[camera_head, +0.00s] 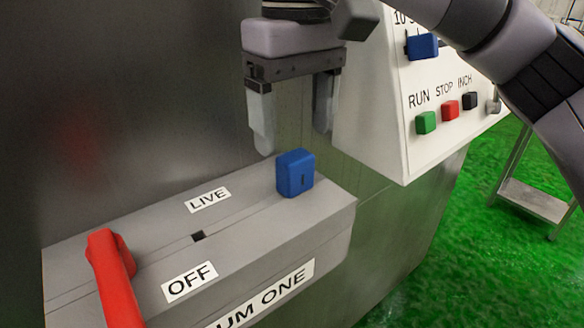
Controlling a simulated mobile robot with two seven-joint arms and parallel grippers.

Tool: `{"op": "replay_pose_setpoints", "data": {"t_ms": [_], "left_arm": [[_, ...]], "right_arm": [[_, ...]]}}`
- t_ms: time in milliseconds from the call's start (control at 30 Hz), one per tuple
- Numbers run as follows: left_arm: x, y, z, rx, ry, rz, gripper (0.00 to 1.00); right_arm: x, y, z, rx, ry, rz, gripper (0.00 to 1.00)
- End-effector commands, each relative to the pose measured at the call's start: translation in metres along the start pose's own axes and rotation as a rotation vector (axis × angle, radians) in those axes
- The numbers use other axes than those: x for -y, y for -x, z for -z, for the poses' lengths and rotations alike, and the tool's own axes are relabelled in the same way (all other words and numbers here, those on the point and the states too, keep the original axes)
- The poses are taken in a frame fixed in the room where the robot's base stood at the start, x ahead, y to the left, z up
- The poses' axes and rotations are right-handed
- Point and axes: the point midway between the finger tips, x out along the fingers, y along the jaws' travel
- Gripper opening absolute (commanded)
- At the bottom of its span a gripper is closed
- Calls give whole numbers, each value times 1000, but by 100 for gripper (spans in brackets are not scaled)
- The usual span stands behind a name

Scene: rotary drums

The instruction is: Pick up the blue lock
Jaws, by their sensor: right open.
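The blue lock (295,173) is a small blue block with a dark slot on its front. It stands upright at the right end of the grey switch box's top (240,222). My right gripper (292,140) points down just above and behind the lock, open, with its two pale fingers apart and nothing between them. The fingertips look clear of the lock, though the exact gap in depth is hard to tell. A second blue block (422,46) sits on the white control panel at the upper right. My left gripper is not in view.
A red lever (113,278) stands at the left of the box near the OFF label. The white control panel (385,140), with green, red and dark buttons, is close to the right of my gripper. A metal wall (150,100) rises behind. A small metal stand (535,207) is on the green floor.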

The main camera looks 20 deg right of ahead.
Motion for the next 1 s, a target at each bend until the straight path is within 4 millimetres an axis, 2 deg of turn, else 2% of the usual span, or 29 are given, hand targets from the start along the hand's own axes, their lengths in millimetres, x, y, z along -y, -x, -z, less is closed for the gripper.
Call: {"op": "replay_pose_setpoints", "data": {"t_ms": [400,667,700,867,1000], "left_arm": [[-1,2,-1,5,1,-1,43],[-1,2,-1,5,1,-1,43],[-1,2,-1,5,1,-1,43],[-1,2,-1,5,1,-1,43],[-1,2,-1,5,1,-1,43]], "right_arm": [[-3,-53,4,1,-2,2,77],[-3,-57,4,0,-2,3,77],[-3,-57,4,0,-2,3,70],[-3,-56,4,0,-2,3,18],[-3,-56,4,-1,-2,3,18]]}}
